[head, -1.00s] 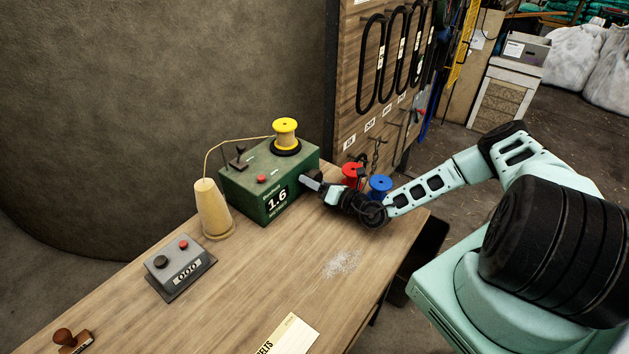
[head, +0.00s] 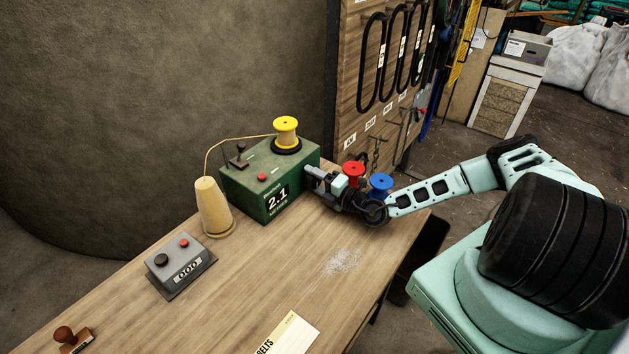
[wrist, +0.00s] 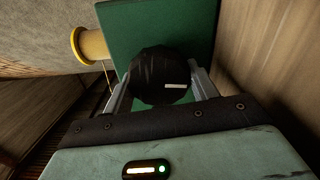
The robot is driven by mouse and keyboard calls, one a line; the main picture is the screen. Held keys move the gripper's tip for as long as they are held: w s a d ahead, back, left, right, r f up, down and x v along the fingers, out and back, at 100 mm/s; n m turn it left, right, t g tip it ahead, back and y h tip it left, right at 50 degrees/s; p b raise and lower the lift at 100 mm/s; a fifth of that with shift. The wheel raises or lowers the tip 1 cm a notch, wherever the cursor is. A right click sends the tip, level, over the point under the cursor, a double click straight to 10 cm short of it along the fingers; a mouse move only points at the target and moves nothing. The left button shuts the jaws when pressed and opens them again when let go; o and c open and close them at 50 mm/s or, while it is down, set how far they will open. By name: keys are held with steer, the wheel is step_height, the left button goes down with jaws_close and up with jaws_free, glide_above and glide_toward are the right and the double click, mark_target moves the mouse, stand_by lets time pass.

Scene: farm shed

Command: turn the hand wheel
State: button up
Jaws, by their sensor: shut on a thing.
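The green winder box (head: 268,183) stands at the back of the bench and its front display reads 2.1. In the wrist view its green side (wrist: 165,35) fills the top middle. The hand wheel (wrist: 160,78) is a dark, ridged round knob with a pale mark, on that side of the box. My gripper (head: 312,173) reaches it from the right; in the wrist view its two fingers (wrist: 160,88) lie on either side of the wheel, shut on it. In the head view the wheel is mostly hidden by the gripper. A yellow spool (head: 286,131) sits on top of the box.
A cream thread cone (head: 212,208) stands left of the box, its thread running to the yellow spool. A red spool (head: 353,174) and a blue spool (head: 380,186) stand close by my wrist. A grey counter box (head: 181,264) sits front left. The bench middle is mostly clear.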

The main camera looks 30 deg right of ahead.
steer(key=shift+m, duration=0.3)
steer(key=o, duration=1)
steer(key=shift+d, duration=0.1)
